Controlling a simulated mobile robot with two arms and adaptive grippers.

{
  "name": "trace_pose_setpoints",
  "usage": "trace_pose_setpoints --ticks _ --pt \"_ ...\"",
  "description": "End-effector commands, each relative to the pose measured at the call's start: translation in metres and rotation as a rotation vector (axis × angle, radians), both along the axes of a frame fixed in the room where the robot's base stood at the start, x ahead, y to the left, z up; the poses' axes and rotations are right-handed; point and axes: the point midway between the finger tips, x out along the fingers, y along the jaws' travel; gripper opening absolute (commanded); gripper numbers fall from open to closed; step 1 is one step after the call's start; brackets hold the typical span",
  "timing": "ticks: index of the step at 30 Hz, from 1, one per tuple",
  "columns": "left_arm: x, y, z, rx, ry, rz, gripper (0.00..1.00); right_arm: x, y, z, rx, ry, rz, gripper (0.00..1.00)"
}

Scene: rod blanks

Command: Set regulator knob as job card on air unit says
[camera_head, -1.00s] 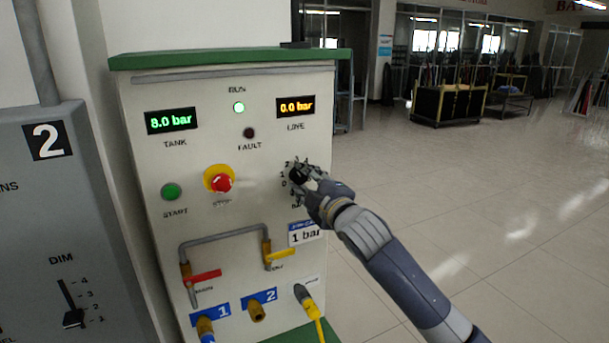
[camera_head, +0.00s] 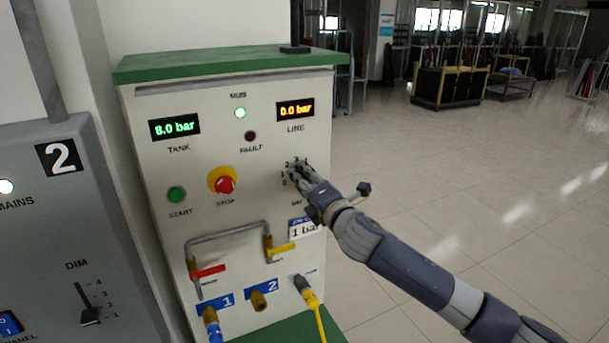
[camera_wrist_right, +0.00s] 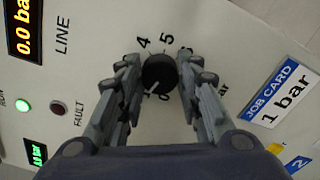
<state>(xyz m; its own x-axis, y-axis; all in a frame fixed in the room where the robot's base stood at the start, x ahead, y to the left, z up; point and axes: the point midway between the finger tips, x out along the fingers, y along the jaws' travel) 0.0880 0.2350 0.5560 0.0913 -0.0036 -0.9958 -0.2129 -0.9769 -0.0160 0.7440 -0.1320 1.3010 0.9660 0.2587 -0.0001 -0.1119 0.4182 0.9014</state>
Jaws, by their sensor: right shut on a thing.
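The black regulator knob (camera_wrist_right: 159,72) sits between the two fingers of my right gripper in the right wrist view. A short white mark shows at its lower left edge, near the 0 end of the scale; I cannot read its exact setting. My right gripper (camera_head: 297,174) is shut on the knob at the front of the air unit (camera_head: 150,250), and its fingers hide most of the knob in the head view. The job card (camera_wrist_right: 283,92) reads 1 bar; it also shows below the gripper in the head view (camera_head: 305,229). My left gripper is not in view.
The LINE display (camera_head: 295,109) reads 0.0 bar and the TANK display (camera_head: 174,127) 8.0 bar. The RUN lamp (camera_head: 240,113) is lit green. The red stop button (camera_head: 225,185) and yellow valve handle (camera_head: 281,249) are near the knob.

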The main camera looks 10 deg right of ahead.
Motion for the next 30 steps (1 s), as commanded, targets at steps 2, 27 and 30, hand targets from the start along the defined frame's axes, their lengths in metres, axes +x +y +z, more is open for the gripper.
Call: trace_pose_setpoints --ticks 2,27,30 --pt "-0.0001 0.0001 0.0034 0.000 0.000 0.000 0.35 -0.0001 0.0002 0.0010 -0.029 -0.008 0.000 0.09" --pt "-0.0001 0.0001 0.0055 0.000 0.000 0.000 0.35 -0.0002 0.0008 -0.0005 -0.074 -0.019 0.001 0.53" --pt "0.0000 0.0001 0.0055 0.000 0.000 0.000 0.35 -0.0002 0.0007 -0.0003 -0.074 -0.019 0.001 0.53"
